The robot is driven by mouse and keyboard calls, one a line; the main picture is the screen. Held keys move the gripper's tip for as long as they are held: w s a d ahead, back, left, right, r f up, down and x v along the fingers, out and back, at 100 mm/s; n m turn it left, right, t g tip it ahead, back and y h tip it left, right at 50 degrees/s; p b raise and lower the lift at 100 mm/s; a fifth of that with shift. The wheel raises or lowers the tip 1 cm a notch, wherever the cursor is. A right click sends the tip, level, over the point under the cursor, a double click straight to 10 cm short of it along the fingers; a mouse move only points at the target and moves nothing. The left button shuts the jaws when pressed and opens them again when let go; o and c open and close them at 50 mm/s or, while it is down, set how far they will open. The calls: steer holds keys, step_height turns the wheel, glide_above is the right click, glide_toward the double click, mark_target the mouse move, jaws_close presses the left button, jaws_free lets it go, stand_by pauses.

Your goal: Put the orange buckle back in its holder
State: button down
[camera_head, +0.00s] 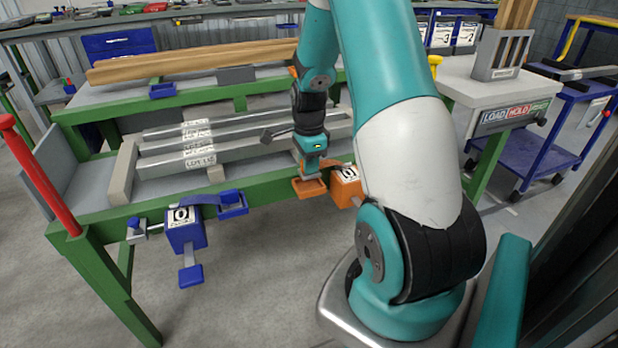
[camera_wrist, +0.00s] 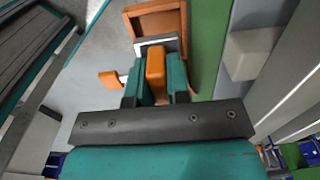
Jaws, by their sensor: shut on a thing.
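My gripper (camera_head: 311,168) points down beside the green table's front rail, and its teal fingers are shut on the orange buckle. The buckle (camera_wrist: 155,66) shows between the fingers in the wrist view, with a pale metal plate (camera_wrist: 157,44) at its far end. The orange holder (camera_head: 309,189), a shallow open tray, sits on the rail just below my gripper. In the wrist view the holder (camera_wrist: 131,22) lies just beyond the buckle. I cannot tell whether buckle and holder touch. An orange box with a label (camera_head: 346,186) hangs beside the holder, partly behind my arm.
A blue labelled box (camera_head: 186,238), a blue holder (camera_head: 232,204) and a hanging blue buckle (camera_head: 190,276) are at the left of the same rail. Metal bars (camera_head: 235,148) lie on the table (camera_head: 90,213) behind. A red post (camera_head: 40,175) stands at the left corner.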

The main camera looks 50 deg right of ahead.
mark_target(309, 176)
steer(key=shift+f+b, duration=0.35)
steer(key=shift+f, duration=1.55)
steer(key=shift+f, duration=0.15)
steer(key=c, duration=1.1)
jaws_free()
step_height(309, 176, up, 12)
steer(key=p, duration=0.2)
steer(key=shift+p, duration=0.35)
steer(key=shift+w+a+r, duration=0.1)
steer(key=shift+a+r, duration=0.15)
steer(key=s+a+r+n+t+y, duration=0.1)
steer(key=a+r+n, duration=0.3)
steer(key=a+n, duration=0.6)
steer(key=a+r+n+y, duration=0.1)
steer(key=a+r+n, duration=0.4)
steer(key=a, duration=0.8)
steer(key=s+a+r+n+g+y, duration=0.1)
steer(key=s+a+r+n+y, duration=0.1)
steer(key=s+a+n, duration=1.2)
steer(key=a+r+n, duration=0.1)
steer(key=n, duration=0.1)
steer(key=shift+s+n, duration=0.25)
steer(key=shift+n, duration=0.05)
